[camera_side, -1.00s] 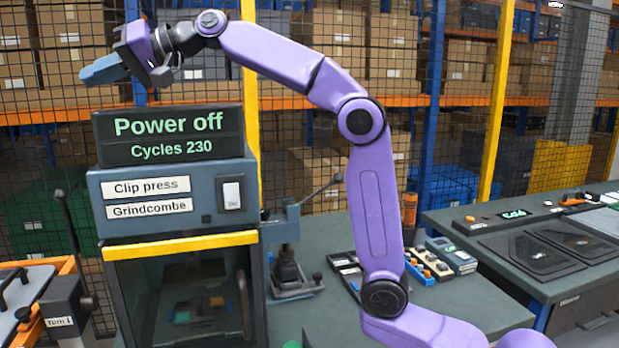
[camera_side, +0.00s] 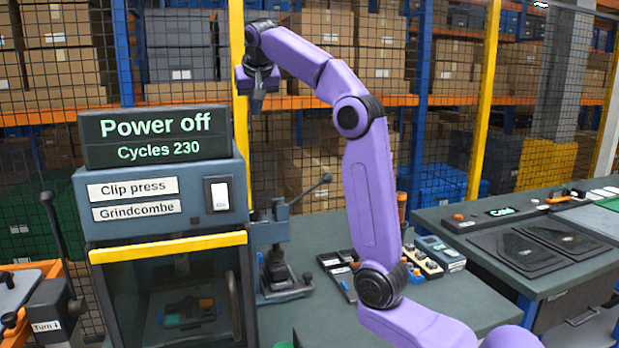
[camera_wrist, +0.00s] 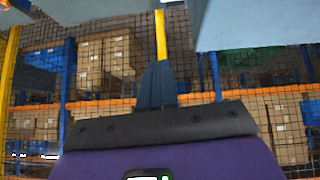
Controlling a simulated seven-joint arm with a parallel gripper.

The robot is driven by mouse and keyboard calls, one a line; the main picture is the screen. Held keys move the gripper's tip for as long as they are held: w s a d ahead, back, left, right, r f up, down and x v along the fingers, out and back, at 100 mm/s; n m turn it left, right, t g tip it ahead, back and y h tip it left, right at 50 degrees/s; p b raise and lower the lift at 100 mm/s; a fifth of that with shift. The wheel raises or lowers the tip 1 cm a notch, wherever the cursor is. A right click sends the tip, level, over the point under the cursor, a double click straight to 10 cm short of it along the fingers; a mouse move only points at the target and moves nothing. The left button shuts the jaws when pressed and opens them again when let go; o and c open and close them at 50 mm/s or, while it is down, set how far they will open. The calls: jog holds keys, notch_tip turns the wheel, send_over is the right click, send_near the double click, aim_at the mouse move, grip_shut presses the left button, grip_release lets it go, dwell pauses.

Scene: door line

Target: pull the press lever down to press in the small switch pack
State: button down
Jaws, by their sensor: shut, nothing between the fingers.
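The hand press (camera_side: 272,240) stands on the bench just right of the clip press cabinet. Its press lever (camera_side: 312,192) slopes up to the right and ends in a dark knob. My gripper (camera_side: 257,106) is above the hand press and left of the lever knob, pointing down, touching nothing. In the wrist view its dark fingers (camera_wrist: 157,84) are together and empty. The dark base of the press (camera_side: 283,288) shows small parts, but I cannot make out the small switch pack there.
The clip press cabinet (camera_side: 160,205) stands left, its display (camera_side: 155,136) reading "Power off". Trays with small parts (camera_side: 340,268) and coloured blocks (camera_side: 422,262) lie right of the hand press. A mesh fence (camera_side: 330,150) runs behind. Bare bench shows at front right.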

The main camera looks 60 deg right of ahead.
aim_at(311, 189)
jog(key=s+d+f+m+g, duration=0.3)
jog(key=s+f+m+g, duration=0.3)
jog(key=m, duration=1.1)
jog(key=shift+s+d+f+m+g, duration=0.3)
jog(key=shift+d+f+m+g, duration=0.1)
jog(key=shift+f+g, duration=0.6)
jog(key=shift+d, duration=0.1)
jog(key=x, duration=1.4)
jog(key=shift+f, duration=0.1)
